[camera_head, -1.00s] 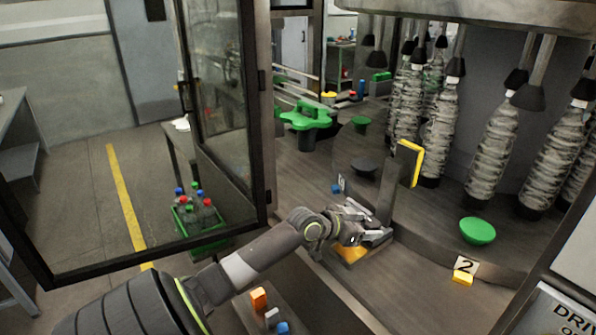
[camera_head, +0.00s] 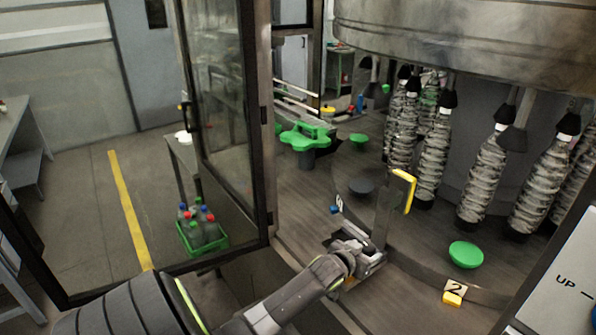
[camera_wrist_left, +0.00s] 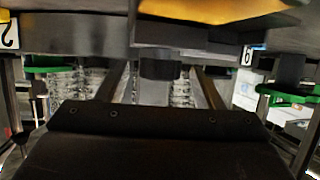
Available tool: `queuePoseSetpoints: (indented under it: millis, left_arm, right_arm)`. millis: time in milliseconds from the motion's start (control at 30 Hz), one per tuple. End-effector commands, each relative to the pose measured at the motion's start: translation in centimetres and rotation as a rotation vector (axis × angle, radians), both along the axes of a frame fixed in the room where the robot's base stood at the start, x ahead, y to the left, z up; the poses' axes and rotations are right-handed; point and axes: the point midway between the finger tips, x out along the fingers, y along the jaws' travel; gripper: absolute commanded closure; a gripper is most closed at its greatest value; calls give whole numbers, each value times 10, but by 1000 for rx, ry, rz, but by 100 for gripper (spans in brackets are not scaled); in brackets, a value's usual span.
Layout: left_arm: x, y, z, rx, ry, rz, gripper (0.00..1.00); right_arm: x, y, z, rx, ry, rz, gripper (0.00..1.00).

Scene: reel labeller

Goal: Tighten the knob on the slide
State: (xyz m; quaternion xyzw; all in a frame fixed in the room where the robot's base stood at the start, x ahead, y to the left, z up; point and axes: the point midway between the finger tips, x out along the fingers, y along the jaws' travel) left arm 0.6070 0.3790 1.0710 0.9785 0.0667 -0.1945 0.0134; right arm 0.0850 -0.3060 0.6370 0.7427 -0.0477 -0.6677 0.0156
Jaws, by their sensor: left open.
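My left gripper (camera_head: 368,258) reaches in from the lower left to the foot of a grey upright plate (camera_head: 385,215) with a yellow-edged guide (camera_head: 407,188). In the left wrist view, its two fingers (camera_wrist_left: 163,88) are apart. A short dark knob-like piece (camera_wrist_left: 160,68) shows between them, under a grey block (camera_wrist_left: 185,36) that looks like the slide. I cannot tell whether the fingers touch this piece. An orange-yellow part (camera_wrist_left: 215,10) lies at the top of that view. In the head view, my gripper hides the knob area. My right gripper is not in view.
Bottles (camera_head: 433,160) hang in the carousel at the right. A green disc (camera_head: 466,254) and a yellow block (camera_head: 453,298) by label 2 are on the deck. A green star wheel (camera_head: 305,138) stands behind. An open glass door (camera_head: 222,110) is left of my arm.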

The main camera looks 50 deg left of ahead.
Motion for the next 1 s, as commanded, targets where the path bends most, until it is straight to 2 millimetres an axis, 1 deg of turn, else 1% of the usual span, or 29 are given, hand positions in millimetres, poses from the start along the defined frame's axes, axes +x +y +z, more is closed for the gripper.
queuePoseSetpoints:
  millis: [33, 100, 467, 767, 1000]
  left_arm:
    - [-1, -1, 2, -1, 1, 16, 39]
    - [-12, -2, 3, 1, -1, 12, 39]
    - [-62, -9, 24, 2, -1, 9, 39]
    - [-107, -16, 43, 2, 0, 9, 39]
    - [-146, -22, 59, 3, -1, 9, 39]
  right_arm:
    - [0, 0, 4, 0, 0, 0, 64]
    - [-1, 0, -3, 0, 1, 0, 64]
    - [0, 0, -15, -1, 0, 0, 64]
    - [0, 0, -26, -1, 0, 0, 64]
    - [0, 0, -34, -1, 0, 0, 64]
